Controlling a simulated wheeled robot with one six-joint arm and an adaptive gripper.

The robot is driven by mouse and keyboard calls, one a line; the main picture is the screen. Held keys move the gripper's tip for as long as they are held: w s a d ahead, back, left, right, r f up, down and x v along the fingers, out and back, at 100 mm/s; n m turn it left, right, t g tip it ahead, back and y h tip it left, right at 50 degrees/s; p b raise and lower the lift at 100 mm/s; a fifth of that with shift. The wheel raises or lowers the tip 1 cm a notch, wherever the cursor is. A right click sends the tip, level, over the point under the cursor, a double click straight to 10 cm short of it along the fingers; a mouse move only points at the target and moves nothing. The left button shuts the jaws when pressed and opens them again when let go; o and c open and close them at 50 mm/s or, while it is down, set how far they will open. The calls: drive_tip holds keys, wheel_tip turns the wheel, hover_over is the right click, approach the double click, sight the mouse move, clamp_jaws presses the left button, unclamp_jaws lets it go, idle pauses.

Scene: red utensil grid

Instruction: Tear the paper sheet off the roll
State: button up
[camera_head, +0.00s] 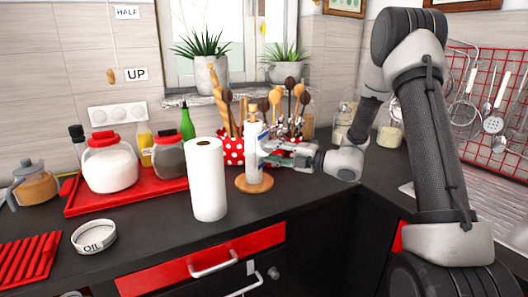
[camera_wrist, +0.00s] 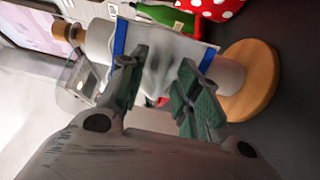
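A paper roll (camera_head: 252,143) stands upright on a wooden holder with a round base (camera_head: 254,185) on the dark counter. In the wrist view the white roll (camera_wrist: 98,42) lies sideways across the picture, with the round wooden base (camera_wrist: 252,85) on the right. A pale paper sheet (camera_wrist: 172,42) with blue edge strips hangs at the front of the roll. My gripper (camera_wrist: 165,62) has its two green-padded fingers apart, with their tips at the sheet. I cannot tell whether they touch it. In the head view my gripper (camera_head: 268,150) is at the roll's right side.
A second white roll (camera_head: 207,182) stands on the counter to the left. A red polka-dot pot (camera_head: 230,152) with wooden utensils is close behind the holder. A red tray (camera_head: 125,194) with jars and an oil ring (camera_head: 94,236) lie further left. The counter's front edge is near.

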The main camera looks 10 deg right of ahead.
sight(272, 151)
clamp_jaws()
drive_tip(key=shift+d, duration=0.1)
drive_tip(key=shift+v, duration=1.05)
drive_tip(key=shift+s+d, duration=0.1)
drive_tip(key=shift+v, duration=1)
drive_tip(key=shift+v, duration=1.1)
drive_tip(key=shift+s, duration=0.1)
